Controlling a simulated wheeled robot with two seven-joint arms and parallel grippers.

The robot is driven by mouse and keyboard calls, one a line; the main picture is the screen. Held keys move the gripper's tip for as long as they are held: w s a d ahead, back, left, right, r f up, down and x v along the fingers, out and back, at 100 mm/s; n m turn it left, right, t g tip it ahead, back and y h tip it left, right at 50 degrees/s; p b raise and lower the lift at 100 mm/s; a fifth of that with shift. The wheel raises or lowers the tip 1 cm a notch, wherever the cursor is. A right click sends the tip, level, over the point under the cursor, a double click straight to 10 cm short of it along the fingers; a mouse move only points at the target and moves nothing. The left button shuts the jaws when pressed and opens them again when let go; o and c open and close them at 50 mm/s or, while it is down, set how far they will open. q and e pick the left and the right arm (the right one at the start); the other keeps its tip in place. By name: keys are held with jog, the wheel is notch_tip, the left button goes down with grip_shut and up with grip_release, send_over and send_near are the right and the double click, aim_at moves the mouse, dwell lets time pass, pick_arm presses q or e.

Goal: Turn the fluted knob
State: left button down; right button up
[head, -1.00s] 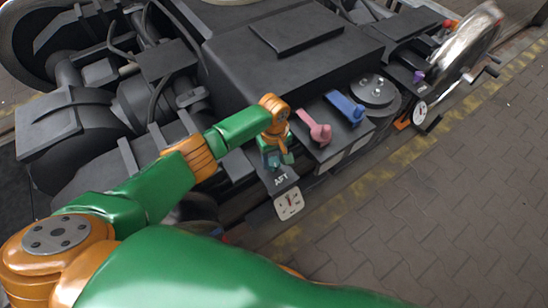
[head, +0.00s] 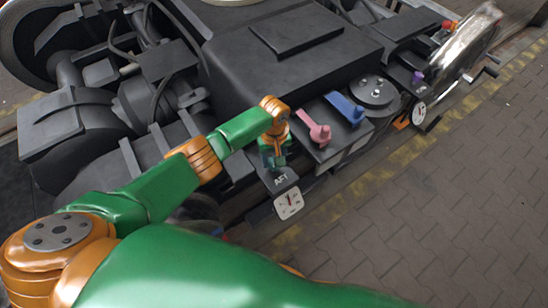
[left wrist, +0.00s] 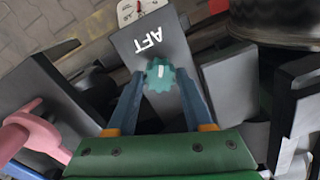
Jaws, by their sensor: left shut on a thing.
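The fluted knob (left wrist: 160,75) is teal with a pale mark on its face, and sits on a dark plate lettered AFT (left wrist: 150,42). In the left wrist view my left gripper (left wrist: 158,82) has one blue finger on each side of the knob, closed on it. In the head view my left gripper (head: 278,162) points down at the AFT plate (head: 281,179), and the knob is mostly hidden by it. My right gripper is in neither view.
A white dial (head: 288,204) hangs below the plate. A pink lever (head: 318,131) and a blue lever (head: 346,108) stand just right of my gripper. A round bolted cover (head: 374,91) lies beyond. Paved floor (head: 440,190) is open at right.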

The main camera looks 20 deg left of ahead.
pick_arm(q)
jog(key=shift+m+p, duration=0.45)
jog(key=shift+m, duration=1.55)
jog(key=shift+m, duration=0.9)
jog(key=shift+m, duration=1.2)
jog(key=shift+m+p, duration=0.35)
jog(key=shift+m, duration=4.45)
jog(key=shift+w+m, duration=0.1)
jog(key=shift+m, duration=4.2)
jog(key=shift+m+b, duration=0.3)
jog(key=shift+m, duration=1.2)
